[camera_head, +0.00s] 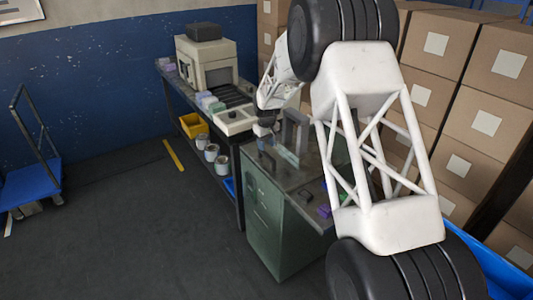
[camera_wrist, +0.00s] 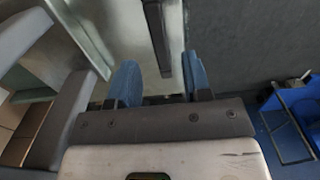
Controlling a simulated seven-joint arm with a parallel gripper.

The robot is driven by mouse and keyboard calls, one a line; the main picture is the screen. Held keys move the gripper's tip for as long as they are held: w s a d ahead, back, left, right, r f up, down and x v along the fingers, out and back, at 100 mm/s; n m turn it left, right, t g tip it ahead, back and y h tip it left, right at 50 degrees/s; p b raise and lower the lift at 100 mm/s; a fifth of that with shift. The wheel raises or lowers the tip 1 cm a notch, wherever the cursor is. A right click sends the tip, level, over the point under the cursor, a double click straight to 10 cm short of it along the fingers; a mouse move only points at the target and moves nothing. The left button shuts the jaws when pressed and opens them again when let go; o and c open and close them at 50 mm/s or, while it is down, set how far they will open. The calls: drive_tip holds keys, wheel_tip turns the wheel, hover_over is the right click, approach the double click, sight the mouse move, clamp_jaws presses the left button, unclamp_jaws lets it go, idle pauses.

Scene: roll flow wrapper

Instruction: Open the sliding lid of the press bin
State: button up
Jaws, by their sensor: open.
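The press bin appears to be the green cabinet (camera_head: 272,225) with a worn grey top in the head view. Its pale grey top (camera_wrist: 92,25) also shows in the wrist view. A dark bar (camera_wrist: 157,38), which looks like the lid's handle, runs down from the top of the wrist view. My gripper (camera_wrist: 160,82) is open, with blue fingertips either side of the bar's lower end. A gap shows on both sides, so I see no grip on it. In the head view my gripper (camera_head: 264,133) is small, over the cabinet's far left corner. The lid's edges are unclear.
A bench with a beige machine (camera_head: 208,62) and small coloured packs adjoins the cabinet. Cardboard boxes (camera_head: 455,120) are stacked behind on the right.

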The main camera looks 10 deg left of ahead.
sight(267, 154)
drive_tip(key=shift+f, duration=2.3)
drive_tip(key=shift+c, duration=0.4)
clamp_jaws()
